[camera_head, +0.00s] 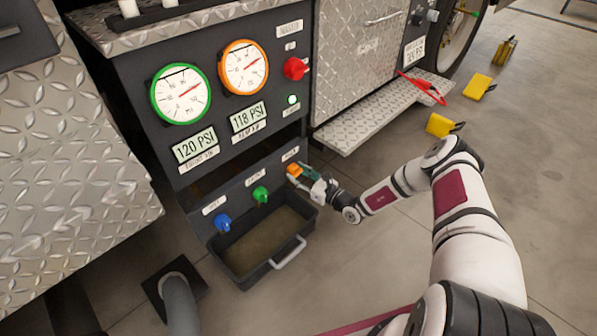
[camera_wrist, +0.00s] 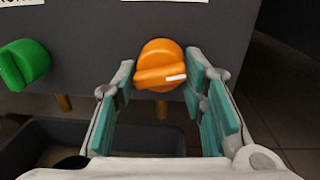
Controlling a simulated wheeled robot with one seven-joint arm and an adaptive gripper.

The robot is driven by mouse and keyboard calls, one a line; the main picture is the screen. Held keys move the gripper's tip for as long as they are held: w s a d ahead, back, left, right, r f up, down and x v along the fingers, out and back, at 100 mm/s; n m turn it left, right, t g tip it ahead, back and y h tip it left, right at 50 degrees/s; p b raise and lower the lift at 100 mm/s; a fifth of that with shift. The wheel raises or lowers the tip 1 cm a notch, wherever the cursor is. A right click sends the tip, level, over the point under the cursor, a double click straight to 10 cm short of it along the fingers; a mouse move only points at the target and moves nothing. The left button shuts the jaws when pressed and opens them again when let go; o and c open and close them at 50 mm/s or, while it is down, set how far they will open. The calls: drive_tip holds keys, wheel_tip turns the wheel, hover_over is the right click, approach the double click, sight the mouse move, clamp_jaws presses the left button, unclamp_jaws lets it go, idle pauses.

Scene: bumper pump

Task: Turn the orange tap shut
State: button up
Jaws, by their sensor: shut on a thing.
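The orange tap (camera_head: 294,169) is at the right end of the lower dark panel. In the wrist view the orange tap (camera_wrist: 158,58) has a round body and a bar handle. The handle lies nearly level, with a white mark at its right end. My gripper (camera_head: 305,174) is at the tap, reaching in from the right. In the wrist view my gripper (camera_wrist: 160,82) has one teal-padded finger on each side of the handle, and it is shut on the tap. The fingers partly hide the tap in the head view.
A green tap (camera_head: 261,194) and a blue tap (camera_head: 223,223) sit to the left on the same panel. A dark drip tray (camera_head: 246,279) with a handle stands below. Above are two gauges and a red knob (camera_head: 295,68). A metal step (camera_head: 372,121) is at the right.

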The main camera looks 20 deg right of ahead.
drive_tip(key=n+p, duration=0.3)
drive_tip(key=n, duration=0.1)
drive_tip(key=n+p, duration=0.2)
drive_tip(key=n, duration=0.1)
drive_tip(key=shift+w+d+r+h+p, duration=0.15)
drive_tip(key=shift+d+r+h+p, duration=0.15)
drive_tip(key=shift+h+p, duration=0.1)
drive_tip(key=n+p, duration=0.3)
drive_tip(key=n, duration=0.1)
drive_tip(key=shift+n+h+p, duration=0.3)
drive_tip(key=shift+n+p, duration=0.85)
drive_tip(key=shift+n, duration=0.35)
drive_tip(key=o, duration=1.1)
drive_tip(key=shift+r, duration=0.1)
drive_tip(key=v, duration=1.2)
drive_tip(key=shift+f, duration=0.2)
drive_tip(key=shift+r, duration=0.15)
